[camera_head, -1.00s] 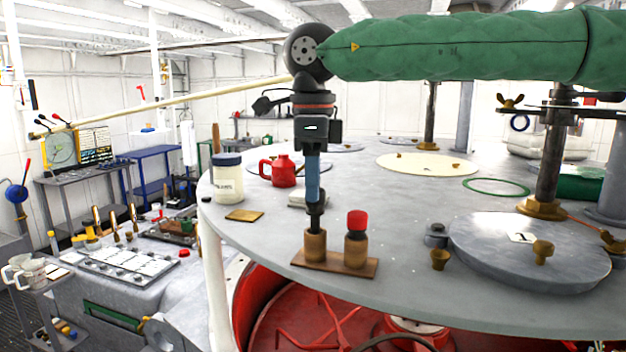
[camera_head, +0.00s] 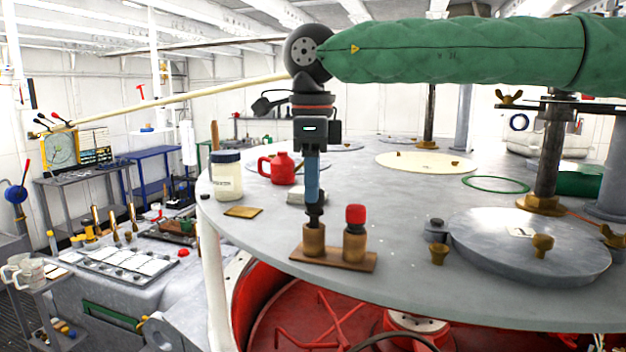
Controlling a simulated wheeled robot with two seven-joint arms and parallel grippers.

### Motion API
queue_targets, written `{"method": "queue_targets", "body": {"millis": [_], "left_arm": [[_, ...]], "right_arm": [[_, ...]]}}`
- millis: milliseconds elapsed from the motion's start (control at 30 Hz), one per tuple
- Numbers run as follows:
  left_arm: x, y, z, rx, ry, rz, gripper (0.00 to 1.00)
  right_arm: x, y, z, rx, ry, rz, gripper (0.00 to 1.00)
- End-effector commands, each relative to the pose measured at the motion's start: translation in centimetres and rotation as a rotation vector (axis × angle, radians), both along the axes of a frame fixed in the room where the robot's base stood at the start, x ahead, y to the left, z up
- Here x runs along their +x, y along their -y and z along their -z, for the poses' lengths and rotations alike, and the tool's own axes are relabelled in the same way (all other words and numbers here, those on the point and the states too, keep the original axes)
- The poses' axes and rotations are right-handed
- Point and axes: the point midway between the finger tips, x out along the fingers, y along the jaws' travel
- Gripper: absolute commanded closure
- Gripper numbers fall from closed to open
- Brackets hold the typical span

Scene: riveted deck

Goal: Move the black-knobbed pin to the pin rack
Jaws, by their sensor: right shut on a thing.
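The pin rack (camera_head: 335,260) is a flat brown base with two upright wooden sockets near the front edge of the grey round deck table. The black-knobbed pin (camera_head: 315,212) stands upright at the left socket (camera_head: 314,240), its lower part hidden inside. My right gripper (camera_head: 314,205) is above that socket, pointing down and shut on the dark knob. A red-knobbed pin (camera_head: 355,214) stands in the right socket. My left gripper is not in view.
A white jar (camera_head: 228,182) with a blue lid, a red can (camera_head: 281,168) and a brown square pad (camera_head: 243,212) stand left and behind. A grey round lid (camera_head: 520,262) and brass fittings (camera_head: 438,254) lie to the right. The table's front edge is close to the rack.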

Motion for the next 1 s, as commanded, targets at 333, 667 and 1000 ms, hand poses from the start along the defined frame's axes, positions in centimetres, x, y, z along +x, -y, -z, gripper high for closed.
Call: {"method": "queue_targets", "body": {"millis": [333, 667, 1000], "left_arm": [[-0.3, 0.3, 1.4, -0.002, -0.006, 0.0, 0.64], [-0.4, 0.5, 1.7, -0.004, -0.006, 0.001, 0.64], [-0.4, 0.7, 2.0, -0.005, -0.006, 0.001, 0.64]], "right_arm": [[-0.1, 0.0, 1.3, -0.001, -0.002, -0.001, 0.96], [0.0, 0.0, 1.6, -0.001, -0.002, -0.001, 0.96], [0.0, 0.0, 1.9, -0.001, -0.002, 0.0, 0.64]]}}
